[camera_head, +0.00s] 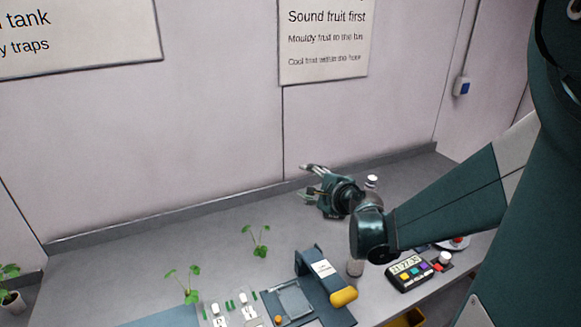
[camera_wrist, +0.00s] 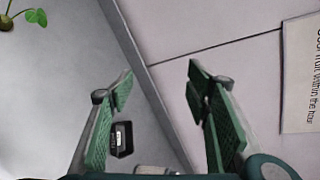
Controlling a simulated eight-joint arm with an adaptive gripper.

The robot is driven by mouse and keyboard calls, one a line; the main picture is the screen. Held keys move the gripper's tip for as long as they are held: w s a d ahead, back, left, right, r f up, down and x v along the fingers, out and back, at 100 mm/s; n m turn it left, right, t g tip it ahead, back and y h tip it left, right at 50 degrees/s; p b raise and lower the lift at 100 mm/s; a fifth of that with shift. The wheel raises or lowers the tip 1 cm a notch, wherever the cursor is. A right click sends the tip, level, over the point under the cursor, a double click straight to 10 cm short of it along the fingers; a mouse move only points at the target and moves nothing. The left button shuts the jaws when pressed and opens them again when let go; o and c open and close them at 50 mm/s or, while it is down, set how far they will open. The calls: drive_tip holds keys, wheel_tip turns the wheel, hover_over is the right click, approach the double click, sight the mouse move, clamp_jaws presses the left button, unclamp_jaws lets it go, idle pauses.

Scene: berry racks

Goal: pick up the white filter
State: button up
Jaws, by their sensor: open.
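My gripper (camera_head: 310,181) is open and held above the back of the grey bench, its fingers pointing left in the head view. In the wrist view my gripper (camera_wrist: 160,82) has its two green-padded fingers spread wide with nothing between the tips. I cannot pick out the white filter for certain. A small white-topped piece (camera_head: 371,180) shows just right of my wrist in the head view, partly hidden. A pale round piece (camera_wrist: 154,170) shows at the bottom edge of the wrist view, mostly cut off.
A dark box (camera_wrist: 122,139) lies near the wall's foot. Seedlings (camera_head: 258,243) stand on the bench (camera_head: 130,255) to the left. A blue device with a yellow handle (camera_head: 343,297) and a timer (camera_head: 409,272) stand nearer. The back wall (camera_head: 215,120) is close behind my gripper.

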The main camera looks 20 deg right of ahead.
drive_tip(key=w+d+f+m+t+h+b, duration=0.1)
drive_tip(key=d+f+m+h, duration=0.2)
drive_tip(key=d, duration=0.4)
drive_tip(key=w+d+f+m+t+b, duration=0.1)
drive_tip(key=d+f+m, duration=0.2)
drive_tip(key=d+m, duration=0.4)
drive_tip(key=m+h+b, duration=0.2)
drive_tip(key=m+h, duration=0.2)
drive_tip(key=m, duration=0.3)
approach(373, 188)
drive_tip(key=w, duration=0.5)
drive_tip(key=shift+w+d+f, duration=0.25)
drive_tip(key=shift+d, duration=0.1)
drive_tip(key=shift+s+d+f+m, duration=0.25)
drive_tip(key=shift+d+m, duration=0.2)
drive_tip(key=shift+m, duration=0.15)
drive_tip(key=shift+w, duration=0.1)
drive_tip(key=shift+b+x, duration=0.3)
drive_tip(key=shift+x, duration=0.9)
drive_tip(key=shift+d, duration=0.1)
drive_tip(key=shift+r+b+x, duration=0.1)
drive_tip(key=shift+b+x, duration=0.2)
drive_tip(key=shift+x, duration=0.95)
drive_tip(key=shift+r+b+x, duration=0.15)
drive_tip(key=shift+b+x, duration=0.1)
drive_tip(key=shift+x, duration=1)
drive_tip(key=shift+d, duration=0.2)
